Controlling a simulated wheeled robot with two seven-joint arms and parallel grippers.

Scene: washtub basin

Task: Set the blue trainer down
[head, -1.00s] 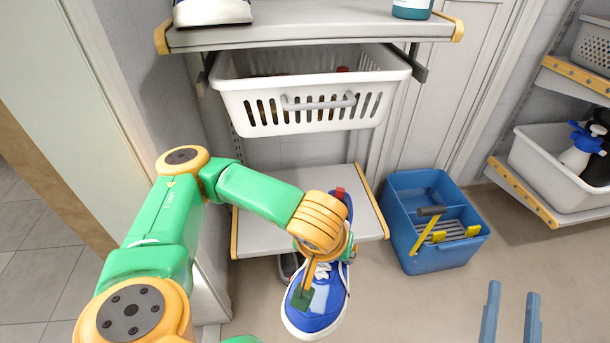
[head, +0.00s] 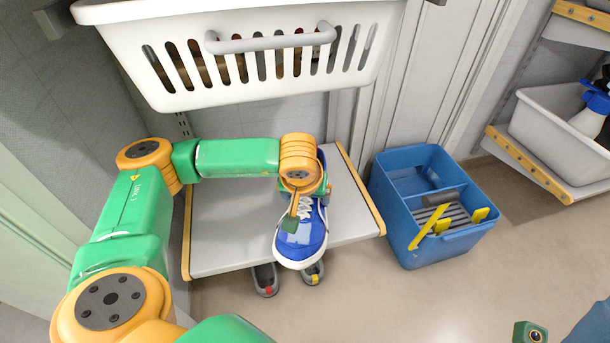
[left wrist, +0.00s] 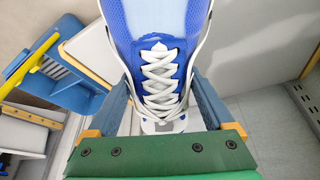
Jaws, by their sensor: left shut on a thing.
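The blue trainer (head: 301,243) has white laces and a white sole rim. My left gripper (head: 297,212) is shut on it, over the lower shelf (head: 225,225) in the head view. The toe of the trainer points toward me, past the shelf's front edge. I cannot tell whether its sole touches the shelf. In the left wrist view the trainer (left wrist: 160,75) fills the middle, with its laces between the two fingers of the left gripper (left wrist: 160,105). My right gripper is not clearly in view.
A white slatted basket (head: 250,60) hangs above the lower shelf. A blue caddy (head: 425,210) stands on the floor to the right. Grey shoes (head: 266,279) with coloured tabs lie under the shelf's front edge. The shelf is bare left of the trainer. A white bin (head: 560,140) stands at far right.

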